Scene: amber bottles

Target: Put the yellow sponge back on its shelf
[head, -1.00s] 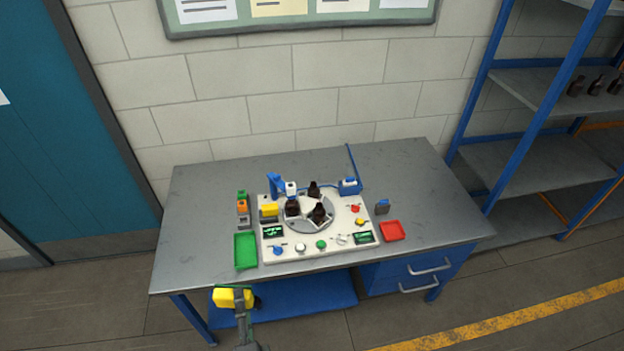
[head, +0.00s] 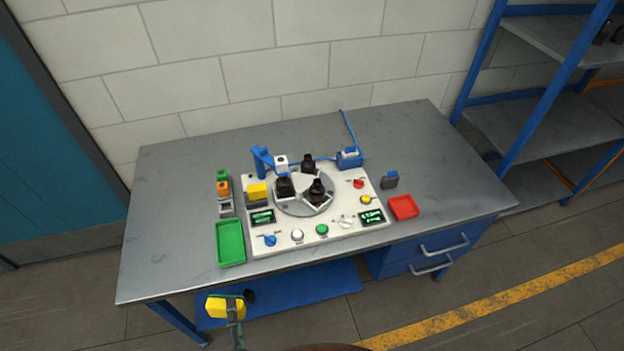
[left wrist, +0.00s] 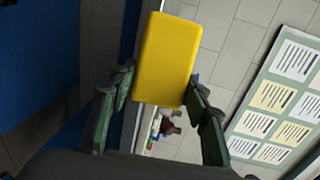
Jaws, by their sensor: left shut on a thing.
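The yellow sponge (head: 216,307) is held in my left gripper (head: 232,305), in front of the table's front left edge and apart from it. In the left wrist view the sponge (left wrist: 167,58) sits between the two fingers of my left gripper (left wrist: 160,92), which are shut on it. A small yellow block (head: 257,190) sits on a holder at the left of the white panel; I cannot tell whether that is the sponge's shelf. My right gripper is not in view.
The grey table (head: 175,180) carries a white panel (head: 290,243) with dark bottles (head: 318,190) on a round turntable, a green tray (head: 230,243) and a red tray (head: 404,207). A blue shelf rack (head: 540,120) stands at the right. The table's left part is bare.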

